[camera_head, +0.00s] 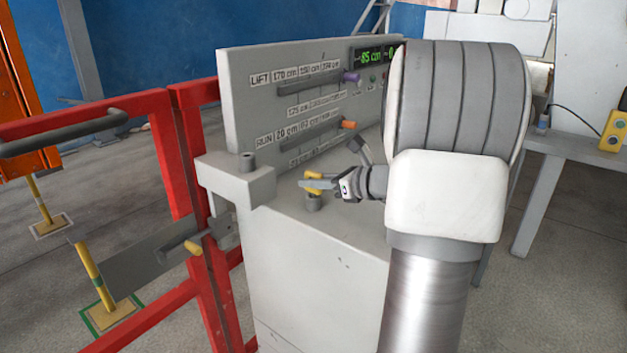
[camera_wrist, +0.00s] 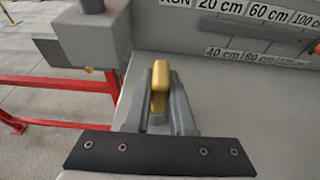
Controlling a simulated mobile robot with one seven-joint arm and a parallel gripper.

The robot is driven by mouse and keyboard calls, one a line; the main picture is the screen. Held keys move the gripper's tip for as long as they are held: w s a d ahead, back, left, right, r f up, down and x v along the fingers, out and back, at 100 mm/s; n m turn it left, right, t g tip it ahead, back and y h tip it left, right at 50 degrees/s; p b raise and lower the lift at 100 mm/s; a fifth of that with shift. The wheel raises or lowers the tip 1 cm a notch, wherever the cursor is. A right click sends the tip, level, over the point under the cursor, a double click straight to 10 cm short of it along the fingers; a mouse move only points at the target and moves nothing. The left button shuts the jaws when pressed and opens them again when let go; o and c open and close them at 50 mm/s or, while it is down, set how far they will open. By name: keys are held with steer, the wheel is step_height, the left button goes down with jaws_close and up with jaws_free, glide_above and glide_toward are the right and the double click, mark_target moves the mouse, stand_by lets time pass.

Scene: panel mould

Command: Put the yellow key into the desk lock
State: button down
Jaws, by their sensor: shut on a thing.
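My gripper (camera_head: 318,184) is shut on the yellow key (camera_head: 313,175), over the grey desk top. In the wrist view the key (camera_wrist: 160,85) stands between the two grey fingers (camera_wrist: 161,100). In the head view yellow shows above and below the fingers. A short grey round lock (camera_head: 313,204) stands on the desk top directly under the key, and part of it shows behind the fingers in the wrist view (camera_wrist: 157,119). The key's lower end is at or just above the lock. I cannot tell whether it is inside.
The upright panel (camera_head: 240,100) with LIFT and RUN scales, an orange knob (camera_head: 348,124) and a purple knob (camera_head: 352,77) rises behind the lock. A raised grey block (camera_head: 240,182) with a round post stands to the left. A red gate (camera_head: 190,150) is beyond it.

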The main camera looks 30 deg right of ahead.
steer(key=c, duration=0.7)
jaws_free()
steer(key=p+v, duration=0.3)
steer(key=v, duration=1.4)
steer(key=shift+s+d, duration=0.1)
steer(key=shift+s, duration=0.05)
